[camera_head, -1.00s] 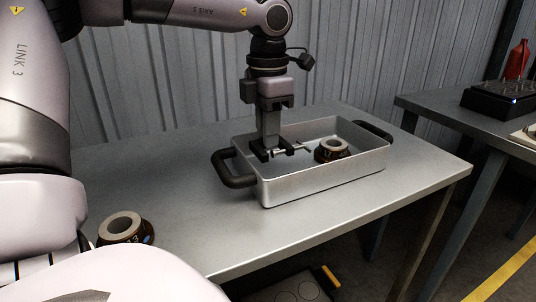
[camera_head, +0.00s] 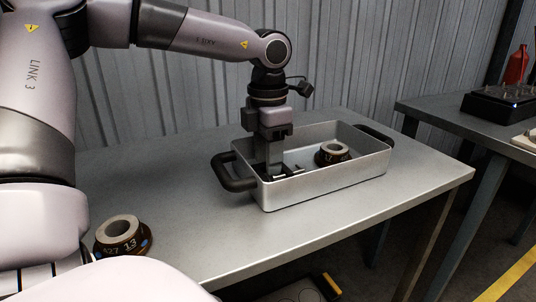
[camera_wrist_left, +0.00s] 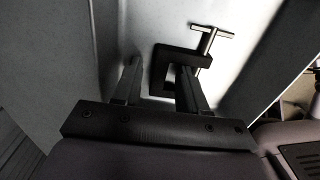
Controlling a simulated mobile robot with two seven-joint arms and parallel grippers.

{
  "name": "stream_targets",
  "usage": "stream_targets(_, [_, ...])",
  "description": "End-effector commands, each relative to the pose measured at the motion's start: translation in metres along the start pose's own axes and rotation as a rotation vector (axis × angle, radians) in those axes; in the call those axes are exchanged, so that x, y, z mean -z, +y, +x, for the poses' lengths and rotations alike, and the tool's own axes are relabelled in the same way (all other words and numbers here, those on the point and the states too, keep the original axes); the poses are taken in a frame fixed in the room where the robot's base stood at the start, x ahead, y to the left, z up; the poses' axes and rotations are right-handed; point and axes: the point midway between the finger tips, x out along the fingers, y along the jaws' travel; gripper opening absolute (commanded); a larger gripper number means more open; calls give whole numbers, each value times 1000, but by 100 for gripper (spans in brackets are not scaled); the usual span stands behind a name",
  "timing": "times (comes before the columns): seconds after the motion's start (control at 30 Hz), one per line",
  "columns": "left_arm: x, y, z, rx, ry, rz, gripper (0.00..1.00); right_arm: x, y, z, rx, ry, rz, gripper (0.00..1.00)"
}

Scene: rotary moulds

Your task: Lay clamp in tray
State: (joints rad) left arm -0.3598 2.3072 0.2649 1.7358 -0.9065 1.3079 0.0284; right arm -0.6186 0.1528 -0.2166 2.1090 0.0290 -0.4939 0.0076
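The silver tray (camera_head: 325,187) with black handles stands on the grey table. My left gripper (camera_head: 271,174) reaches down into its left end, the fingertips low near the floor. In the left wrist view, the clamp (camera_wrist_left: 183,57) is a black C-shaped frame with a silver T-handled screw. It lies at the tray floor. My left gripper (camera_wrist_left: 160,83) is open there, one finger on each side of the clamp's spine, with gaps visible. In the head view the tray wall and fingers hide most of the clamp. My right gripper is out of view.
A brown and grey ring-shaped part (camera_head: 332,152) sits in the tray, right of my gripper. A similar part (camera_head: 122,234) stands at the table's near left. The table (camera_head: 290,228) is clear in front of the tray. Another table with a black device (camera_head: 503,104) and red bottle (camera_head: 516,64) stands right.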

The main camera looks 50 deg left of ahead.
Motion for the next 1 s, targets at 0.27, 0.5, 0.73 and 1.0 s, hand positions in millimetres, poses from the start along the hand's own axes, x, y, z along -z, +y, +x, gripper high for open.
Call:
stream_targets(0.27, [-1, 0, -25, -2, -4, -1, 42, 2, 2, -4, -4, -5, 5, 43])
stream_targets(0.5, [-1, 0, -78, -3, -4, -2, 42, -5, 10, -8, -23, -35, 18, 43])
stream_targets(0.73, [0, 0, -114, -2, -2, -1, 42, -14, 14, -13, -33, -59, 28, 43])
stream_targets(1.0, [0, 0, -122, 0, -1, 0, 42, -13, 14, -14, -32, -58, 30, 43])
